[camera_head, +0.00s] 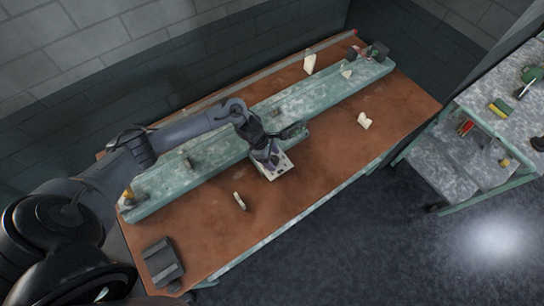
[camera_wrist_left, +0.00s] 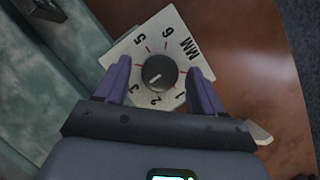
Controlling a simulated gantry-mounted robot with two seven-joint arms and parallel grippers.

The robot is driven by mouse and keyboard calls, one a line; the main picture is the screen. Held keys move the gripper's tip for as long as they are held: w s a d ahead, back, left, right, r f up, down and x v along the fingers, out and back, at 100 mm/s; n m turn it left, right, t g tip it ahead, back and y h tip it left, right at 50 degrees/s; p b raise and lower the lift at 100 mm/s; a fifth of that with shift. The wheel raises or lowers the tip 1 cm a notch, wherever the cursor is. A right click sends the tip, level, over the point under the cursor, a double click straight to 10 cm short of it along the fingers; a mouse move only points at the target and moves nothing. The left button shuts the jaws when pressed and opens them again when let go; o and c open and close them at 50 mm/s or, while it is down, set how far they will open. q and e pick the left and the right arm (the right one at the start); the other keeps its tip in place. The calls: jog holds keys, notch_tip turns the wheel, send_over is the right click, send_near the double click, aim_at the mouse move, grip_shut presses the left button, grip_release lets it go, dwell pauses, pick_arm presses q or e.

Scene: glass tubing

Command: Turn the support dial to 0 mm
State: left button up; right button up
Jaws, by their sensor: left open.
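The support dial is a white plate (camera_head: 284,168) marked MM with numbers, fixed at the front edge of the long green bench rail. In the left wrist view the plate (camera_wrist_left: 168,30) carries a round dark knob (camera_wrist_left: 158,72) with a short pale pointer line. The line slants to the lower left, roughly towards the 3. My left gripper (camera_head: 268,160) is over the plate. In its wrist view the two purple fingers (camera_wrist_left: 160,82) are open, one on each side of the knob, with visible gaps. The 0 mark is not clearly visible. My right gripper is not in view.
The green rail (camera_head: 330,92) runs along the brown table (camera_head: 330,160). Small cream pieces stand at the front (camera_head: 239,201), the right (camera_head: 364,121) and the back (camera_head: 309,62). A dark grey block (camera_head: 161,263) sits at the near left corner. A tool cart (camera_head: 470,160) stands at right.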

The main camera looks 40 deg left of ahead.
pick_arm(q)
jog(key=c, duration=1.1)
jog(key=shift+o, duration=0.2)
